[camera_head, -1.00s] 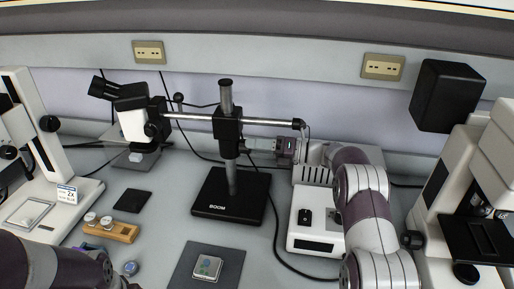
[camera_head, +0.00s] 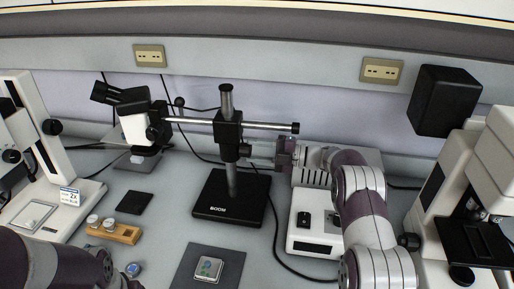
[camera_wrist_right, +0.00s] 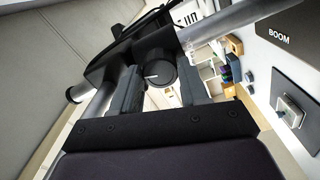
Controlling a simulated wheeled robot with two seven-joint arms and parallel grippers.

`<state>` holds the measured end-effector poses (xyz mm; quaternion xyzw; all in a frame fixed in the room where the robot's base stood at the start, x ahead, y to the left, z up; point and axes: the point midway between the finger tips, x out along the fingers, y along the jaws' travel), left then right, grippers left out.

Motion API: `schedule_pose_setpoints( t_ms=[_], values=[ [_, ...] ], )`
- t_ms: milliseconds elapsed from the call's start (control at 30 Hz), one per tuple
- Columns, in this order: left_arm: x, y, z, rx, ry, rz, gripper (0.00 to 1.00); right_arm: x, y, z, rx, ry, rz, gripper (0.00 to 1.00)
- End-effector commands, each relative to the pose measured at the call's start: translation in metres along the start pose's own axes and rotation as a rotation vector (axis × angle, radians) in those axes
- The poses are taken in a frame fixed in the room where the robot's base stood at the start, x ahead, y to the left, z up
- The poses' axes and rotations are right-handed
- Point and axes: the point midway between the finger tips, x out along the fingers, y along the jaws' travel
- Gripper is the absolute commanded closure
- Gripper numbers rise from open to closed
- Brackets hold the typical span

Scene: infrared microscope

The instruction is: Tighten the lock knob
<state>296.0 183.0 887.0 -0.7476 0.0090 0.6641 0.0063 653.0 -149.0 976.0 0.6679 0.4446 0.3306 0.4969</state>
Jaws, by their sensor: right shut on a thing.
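The lock knob (camera_wrist_right: 160,74) is a round black knob with a white mark on its face, seen in the right wrist view. It sits on the black clamp (camera_head: 228,131) of the boom stand, on the side facing my right gripper. In the head view the knob (camera_head: 244,150) is small and partly covered. My right gripper (camera_head: 259,154) reaches in from the right at the height of the clamp. In the wrist view my right gripper (camera_wrist_right: 160,84) has one finger on each side of the knob and is shut on it. My left arm shows at lower left; its fingers are out of frame.
The boom arm (camera_head: 270,126) runs just above my right gripper. The stand's black base (camera_head: 214,210) is below. A white box (camera_head: 312,241) stands under my right arm, and a white microscope (camera_head: 490,150) is at the right. A black cable curves between base and box.

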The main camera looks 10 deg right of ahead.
Motion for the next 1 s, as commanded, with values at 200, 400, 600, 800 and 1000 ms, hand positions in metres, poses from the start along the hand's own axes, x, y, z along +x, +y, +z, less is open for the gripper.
schedule_pose_setpoints(
  t_ms=[200, 400, 600, 800, 1000],
  values=[
    [-0.012, 0.000, -0.001, 0.000, 0.000, 0.000, 1.00, 0.000, 0.001, 0.000, 0.190, -0.001, 0.000, 0.86],
    [-0.018, 0.000, -0.002, 0.000, 0.000, 0.000, 1.00, 0.000, 0.001, 0.000, 0.334, -0.001, 0.000, 0.86],
    [-0.022, 0.000, -0.003, 0.000, 0.000, 0.000, 1.00, 0.000, -0.001, 0.000, 0.436, -0.001, 0.000, 0.86],
    [-0.024, 0.000, -0.003, 0.000, 0.000, 0.000, 1.00, 0.000, -0.001, 0.000, 0.491, -0.001, 0.000, 0.86],
    [-0.025, 0.000, -0.003, 0.000, 0.000, 0.000, 1.00, 0.000, -0.002, 0.000, 0.511, -0.001, 0.000, 0.86]
  ],
)
